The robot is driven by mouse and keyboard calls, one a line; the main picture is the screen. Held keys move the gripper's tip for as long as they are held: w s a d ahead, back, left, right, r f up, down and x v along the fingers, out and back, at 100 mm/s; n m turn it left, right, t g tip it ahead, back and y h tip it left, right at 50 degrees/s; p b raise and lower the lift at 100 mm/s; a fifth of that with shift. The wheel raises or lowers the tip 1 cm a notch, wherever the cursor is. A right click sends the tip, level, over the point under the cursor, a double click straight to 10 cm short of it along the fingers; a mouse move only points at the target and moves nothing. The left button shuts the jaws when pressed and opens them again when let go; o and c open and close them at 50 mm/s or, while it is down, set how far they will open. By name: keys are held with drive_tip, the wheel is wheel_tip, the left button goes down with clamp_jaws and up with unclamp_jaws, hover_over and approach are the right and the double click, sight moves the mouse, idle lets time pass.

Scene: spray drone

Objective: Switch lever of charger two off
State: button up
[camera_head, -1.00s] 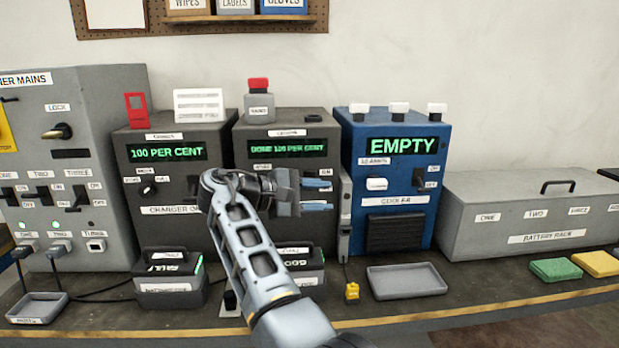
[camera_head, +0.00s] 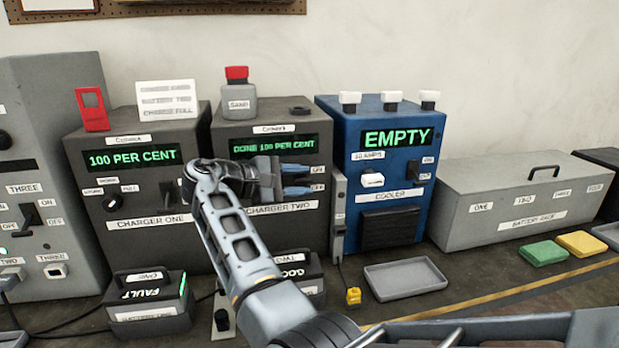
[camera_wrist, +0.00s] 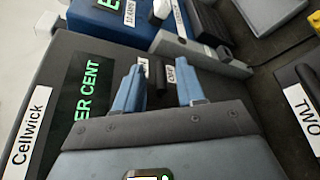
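Charger two (camera_head: 225,175) is a dark grey box whose green display (camera_head: 274,147) reads "DONE 100 PER CENT". My gripper (camera_head: 300,180) is in front of its panel, by the ON and OFF labels at the right edge. In the wrist view the two blue fingers of my gripper (camera_wrist: 160,92) are apart. A short black lever (camera_wrist: 159,77) shows in the gap between them, next to the OFF label (camera_wrist: 170,74). No clear contact with the fingers shows. In the head view my gripper hides this lever, and I cannot tell its position.
Charger one (camera_head: 85,200) stands left, with its own lever and "100 PER CENT" display. The blue cooler (camera_head: 336,130) stands right, reading "EMPTY". Battery blocks and a grey tray (camera_head: 405,277) lie in front. A grey bottle (camera_head: 239,100) stands on charger two.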

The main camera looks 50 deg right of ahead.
drive_tip(key=shift+x, duration=1.6)
